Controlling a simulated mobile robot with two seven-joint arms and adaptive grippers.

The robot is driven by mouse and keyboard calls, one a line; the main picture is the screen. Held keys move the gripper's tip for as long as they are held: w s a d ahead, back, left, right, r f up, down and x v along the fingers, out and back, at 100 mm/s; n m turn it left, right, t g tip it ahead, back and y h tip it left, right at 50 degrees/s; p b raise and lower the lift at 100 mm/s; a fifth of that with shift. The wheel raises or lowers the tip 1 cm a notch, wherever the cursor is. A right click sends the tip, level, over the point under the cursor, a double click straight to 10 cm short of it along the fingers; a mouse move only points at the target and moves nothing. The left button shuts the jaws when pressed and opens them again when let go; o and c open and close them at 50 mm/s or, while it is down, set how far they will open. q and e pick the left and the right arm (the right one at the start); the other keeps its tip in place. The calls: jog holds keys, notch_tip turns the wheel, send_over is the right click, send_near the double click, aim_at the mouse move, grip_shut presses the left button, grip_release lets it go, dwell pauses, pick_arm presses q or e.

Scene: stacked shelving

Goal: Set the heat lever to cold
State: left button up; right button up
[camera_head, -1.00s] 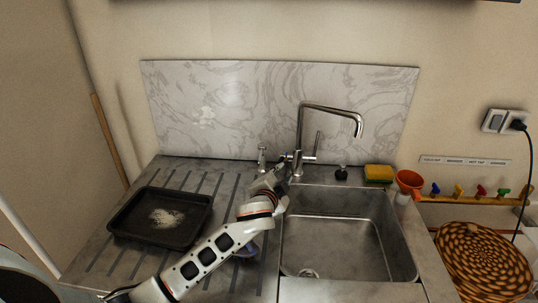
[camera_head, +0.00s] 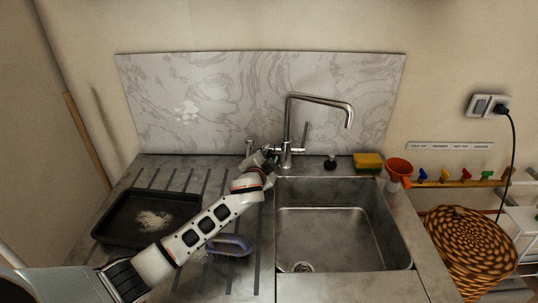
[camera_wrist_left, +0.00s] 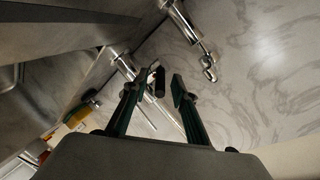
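The chrome faucet (camera_head: 286,140) stands behind the sink, with a thin upright lever (camera_head: 306,136) on its right side. My left gripper (camera_head: 270,151) is at the left side of the faucet base, its fingertips hard to make out there. In the left wrist view the left gripper (camera_wrist_left: 160,86) is open, with a gap between its fingers. A short dark cylinder (camera_wrist_left: 158,82) shows between the fingertips; I cannot tell whether it touches them or is the heat lever's end. The faucet body (camera_wrist_left: 122,62) lies just beyond the left finger. My right gripper is not in view.
A small chrome fitting (camera_head: 249,147) stands left of the faucet. A black tray (camera_head: 112,218) and a blue-handled brush (camera_head: 232,244) lie on the drainboard. A yellow sponge (camera_head: 368,161) and orange funnel (camera_head: 399,168) are at the right. The sink (camera_head: 340,225) is empty.

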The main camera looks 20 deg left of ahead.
pick_arm(q)
jog(key=shift+w+f, duration=0.1)
jog(key=shift+w, duration=0.3)
grip_shut()
